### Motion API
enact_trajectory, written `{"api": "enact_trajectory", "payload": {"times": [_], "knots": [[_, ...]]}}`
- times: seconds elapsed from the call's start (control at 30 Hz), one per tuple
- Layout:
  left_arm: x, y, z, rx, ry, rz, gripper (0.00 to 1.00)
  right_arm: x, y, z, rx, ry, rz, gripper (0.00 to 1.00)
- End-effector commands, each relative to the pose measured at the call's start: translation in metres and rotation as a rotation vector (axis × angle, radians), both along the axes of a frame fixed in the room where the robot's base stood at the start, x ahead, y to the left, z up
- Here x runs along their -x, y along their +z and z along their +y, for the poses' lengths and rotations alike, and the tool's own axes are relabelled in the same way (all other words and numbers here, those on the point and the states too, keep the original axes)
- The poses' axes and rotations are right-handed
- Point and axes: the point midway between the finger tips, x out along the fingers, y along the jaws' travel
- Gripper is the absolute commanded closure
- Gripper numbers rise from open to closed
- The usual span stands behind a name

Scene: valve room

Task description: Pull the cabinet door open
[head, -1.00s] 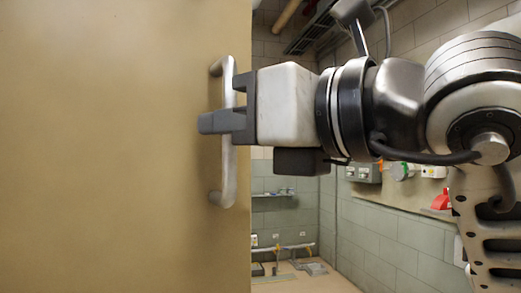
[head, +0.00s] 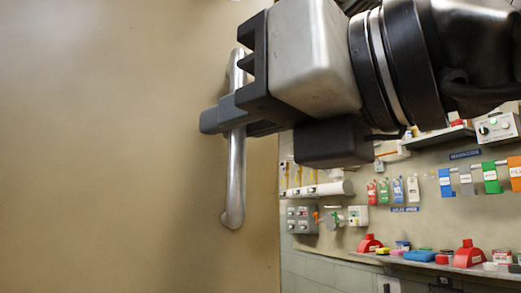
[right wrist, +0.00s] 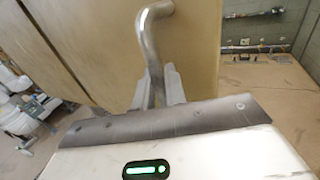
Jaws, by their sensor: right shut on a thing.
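The cabinet door (head: 120,150) is a tan panel filling the left of the head view; it also shows in the right wrist view (right wrist: 195,45). Its handle (head: 236,180) is a silver upright bar near the door's right edge. In the right wrist view the handle (right wrist: 150,45) runs down between the two fingers. My right gripper (head: 235,115) is shut around the handle's upper middle part. The inside of the cabinet is not visible in the head view. My left gripper is not in view.
Right of the door, a wall board carries coloured tags (head: 490,178), small padlocks (head: 385,190) and grey switch boxes (head: 302,219). A shelf below holds red covers (head: 468,253) and small items. Open floor (right wrist: 270,90) shows in the wrist view.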

Motion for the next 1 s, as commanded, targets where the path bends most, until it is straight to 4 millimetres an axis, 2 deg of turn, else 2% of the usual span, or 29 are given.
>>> {"api": "enact_trajectory", "payload": {"times": [0.33, 0.37, 0.4, 0.77, 1.0], "knots": [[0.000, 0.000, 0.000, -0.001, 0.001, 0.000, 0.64, 0.002, 0.001, 0.001, 0.000, 0.006, -0.002, 1.00], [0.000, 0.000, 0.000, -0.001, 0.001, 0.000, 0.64, 0.002, 0.001, 0.001, 0.000, 0.006, -0.002, 0.82], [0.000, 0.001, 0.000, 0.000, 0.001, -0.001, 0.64, 0.001, 0.001, 0.001, 0.000, 0.005, -0.002, 0.71], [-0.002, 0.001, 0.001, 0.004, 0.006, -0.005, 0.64, 0.001, 0.000, -0.002, 0.000, 0.004, -0.001, 0.70], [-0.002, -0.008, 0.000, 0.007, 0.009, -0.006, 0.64, 0.009, -0.001, -0.020, -0.002, 0.021, -0.002, 0.70]]}}
